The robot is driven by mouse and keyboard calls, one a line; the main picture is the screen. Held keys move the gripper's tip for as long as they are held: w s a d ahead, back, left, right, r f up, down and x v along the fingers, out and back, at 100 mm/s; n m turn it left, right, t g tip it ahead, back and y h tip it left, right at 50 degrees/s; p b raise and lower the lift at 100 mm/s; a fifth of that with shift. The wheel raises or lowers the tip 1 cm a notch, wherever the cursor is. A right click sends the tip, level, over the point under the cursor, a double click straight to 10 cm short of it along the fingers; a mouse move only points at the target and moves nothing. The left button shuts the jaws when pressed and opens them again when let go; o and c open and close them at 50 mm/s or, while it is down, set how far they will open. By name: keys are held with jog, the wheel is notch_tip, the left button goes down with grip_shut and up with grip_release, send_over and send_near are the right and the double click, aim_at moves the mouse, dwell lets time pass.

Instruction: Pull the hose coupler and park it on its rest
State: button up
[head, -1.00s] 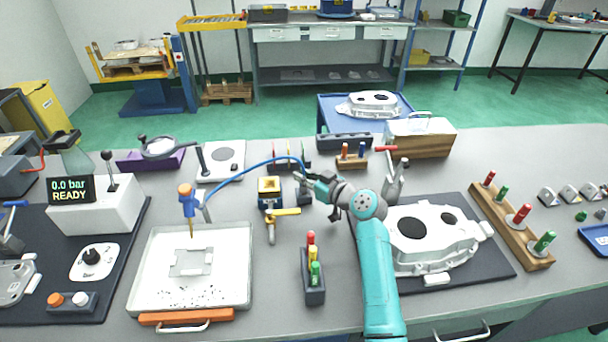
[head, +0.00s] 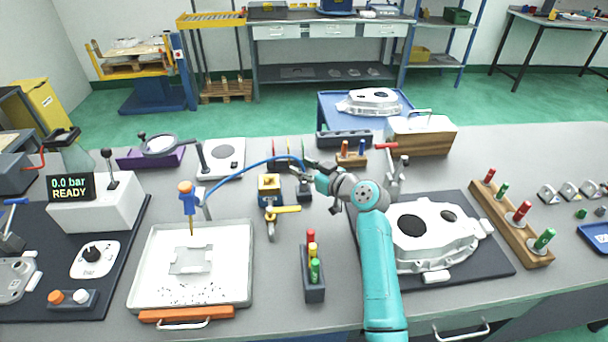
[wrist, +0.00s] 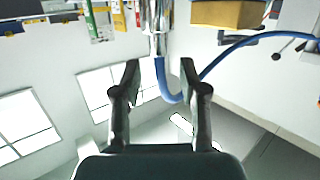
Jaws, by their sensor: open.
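The blue hose (head: 250,168) arcs from beside the blue-handled tool to the tip of my gripper (head: 309,170). In the wrist view the hose (wrist: 166,82) hangs from a shiny metal coupler (wrist: 158,32) and curves away to the right. My gripper is open, with one finger on each side of the hose just by the coupler (wrist: 160,72); I see gaps on both sides. In the head view the coupler is mostly hidden by my gripper. A small dark block (head: 304,190) stands just below my fingertips; I cannot tell if it is the rest.
A brass-topped valve block (head: 269,187) with a yellow lever (head: 286,210) stands left of my gripper. A holder with coloured pins (head: 314,270) is in front. A casting (head: 440,235) with a red-handled clamp (head: 393,175) is at right. A white tray (head: 240,235) lies at left.

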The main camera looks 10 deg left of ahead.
notch_tip(320, 180, up, 7)
jog(key=shift+r, duration=0.1)
dwell(0.3)
